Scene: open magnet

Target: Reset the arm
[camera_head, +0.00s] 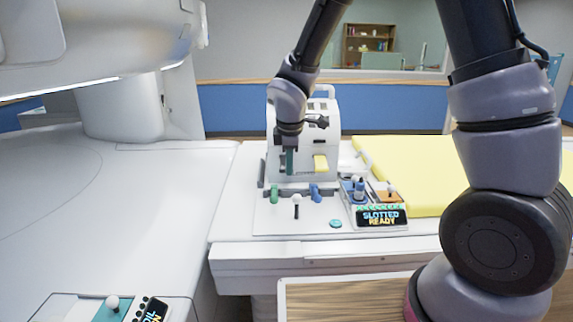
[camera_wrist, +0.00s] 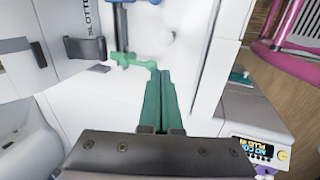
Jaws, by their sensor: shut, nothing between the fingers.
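My arm comes down from the top of the head view to the white boxy machine (camera_head: 325,148) on the white bench. My gripper (camera_head: 290,172) points down in front of the machine's left part, with its green fingers together and empty. In the wrist view my gripper (camera_wrist: 162,76) shows as two long green fingers side by side. A green handle (camera_wrist: 138,62) lies just beyond the fingertips there; whether they touch I cannot tell. In the head view a green handle (camera_head: 274,193) stands just below and left of the fingers.
A blue handle (camera_head: 316,192), a white-knobbed lever (camera_head: 296,201) and a panel reading "SLOTTED READY" (camera_head: 381,217) are on the bench. A yellow pad (camera_head: 415,170) lies right. The large white scanner (camera_head: 120,105) stands left. A teal control panel (camera_head: 112,308) is at the bottom.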

